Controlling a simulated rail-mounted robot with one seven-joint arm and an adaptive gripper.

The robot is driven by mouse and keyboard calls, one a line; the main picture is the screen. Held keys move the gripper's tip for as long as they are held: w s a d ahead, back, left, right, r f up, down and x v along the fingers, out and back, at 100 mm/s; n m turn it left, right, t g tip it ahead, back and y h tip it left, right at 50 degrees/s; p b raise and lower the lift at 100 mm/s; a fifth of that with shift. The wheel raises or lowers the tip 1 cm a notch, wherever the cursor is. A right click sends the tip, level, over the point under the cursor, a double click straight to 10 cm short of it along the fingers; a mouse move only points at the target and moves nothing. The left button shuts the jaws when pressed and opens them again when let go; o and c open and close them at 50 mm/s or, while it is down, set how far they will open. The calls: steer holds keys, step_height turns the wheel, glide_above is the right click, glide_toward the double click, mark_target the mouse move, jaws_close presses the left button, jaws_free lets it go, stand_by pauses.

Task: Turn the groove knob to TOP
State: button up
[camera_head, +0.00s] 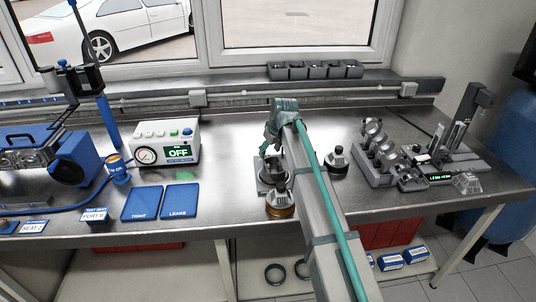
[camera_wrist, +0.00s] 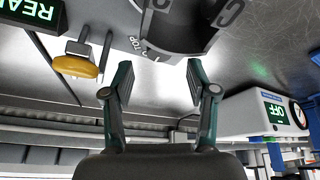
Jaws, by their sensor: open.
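My gripper (camera_wrist: 160,70) is open, with nothing between its fingers in the wrist view. Ahead of it is a dark grey curved part (camera_wrist: 180,35) bearing large letter marks, with a small TOP label (camera_wrist: 134,43) at its left edge. A yellow rounded knob (camera_wrist: 76,66) on a grey bracket lies left of the fingers, apart from them. I cannot tell for certain which part is the groove knob. In the head view my gripper (camera_head: 268,148) points down over a small grey fixture (camera_head: 266,176), and my arm hides part of it.
A lit display (camera_wrist: 32,10) is cut off at the wrist view's upper left. A white gauge box (camera_head: 166,142) reads OFF, behind blue mats (camera_head: 141,203). Pistons on round bases (camera_head: 280,203) stand near my arm; grey fixtures (camera_head: 377,158) stand right. Bare bench (camera_head: 225,150) lies left of the gripper.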

mark_target(267, 156)
steer(key=shift+p+x, duration=0.35)
steer(key=shift+x, duration=1.9)
jaws_close()
steer(key=m+h, duration=0.1)
steer(key=m, duration=0.2)
steer(key=m+t+h+b, duration=0.1)
steer(key=m, duration=0.1)
steer(key=shift+a+m, duration=0.15)
steer(key=shift+m, duration=0.25)
steer(key=m+h, duration=0.2)
steer(key=m, duration=0.2)
steer(key=shift+r+m+b, duration=0.1)
steer(key=shift+m+b, duration=0.25)
steer(key=shift+m, duration=0.05)
